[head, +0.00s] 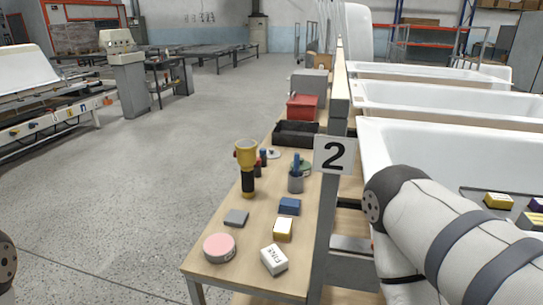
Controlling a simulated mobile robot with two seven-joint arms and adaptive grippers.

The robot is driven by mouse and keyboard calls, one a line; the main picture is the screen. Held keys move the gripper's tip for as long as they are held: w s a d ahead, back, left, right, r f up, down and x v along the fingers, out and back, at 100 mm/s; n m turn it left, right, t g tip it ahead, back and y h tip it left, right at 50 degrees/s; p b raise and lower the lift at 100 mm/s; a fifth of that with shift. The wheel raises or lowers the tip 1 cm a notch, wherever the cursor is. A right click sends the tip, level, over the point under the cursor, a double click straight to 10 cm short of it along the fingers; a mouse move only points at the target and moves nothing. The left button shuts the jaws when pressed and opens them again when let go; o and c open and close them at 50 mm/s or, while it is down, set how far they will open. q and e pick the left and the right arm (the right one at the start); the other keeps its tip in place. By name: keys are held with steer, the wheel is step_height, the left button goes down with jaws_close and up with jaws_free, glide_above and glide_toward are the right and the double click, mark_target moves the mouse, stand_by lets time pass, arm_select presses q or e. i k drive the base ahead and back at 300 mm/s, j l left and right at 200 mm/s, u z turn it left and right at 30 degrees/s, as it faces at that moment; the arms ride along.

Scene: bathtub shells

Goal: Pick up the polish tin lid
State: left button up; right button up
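A round tin (219,247) with a pink top and a pale side lies flat at the near left corner of the wooden bench (250,262). I cannot tell whether its pink top is a separate lid. Farther back on the bench is a small pale disc (273,153), and a green round thing (304,165) is partly hidden behind a grey cup. Which of these is the polish tin lid is not clear. Only parts of my arms show, at the lower left edge and at the right; neither gripper is in view.
Near the tin are a grey block (236,218), a white box (274,260), a yellow-white box (283,229) and a blue block (289,206). A yellow-black torch (247,168) stands upright.

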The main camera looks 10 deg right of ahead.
mark_target(273, 154)
steer(key=i+j, duration=0.1)
steer(key=j, duration=0.25)
steer(key=i+j+z, duration=0.15)
steer(key=j, duration=0.6)
steer(key=i+j+z, duration=0.1)
steer(key=j, duration=0.25)
steer(key=i+j+z, duration=0.1)
steer(key=i+j, duration=0.15)
steer(key=i+j+z, duration=0.1)
steer(key=j, duration=0.4)
steer(key=i+j+z, duration=0.1)
steer(key=j, duration=0.25)
steer(key=i+j+z, duration=0.15)
steer(key=i, duration=0.35)
steer(key=i+j+z, duration=0.15)
steer(key=i, duration=0.4)
steer(key=i+j+z, duration=0.15)
steer(key=i, duration=0.35)
steer(key=j, duration=0.1)
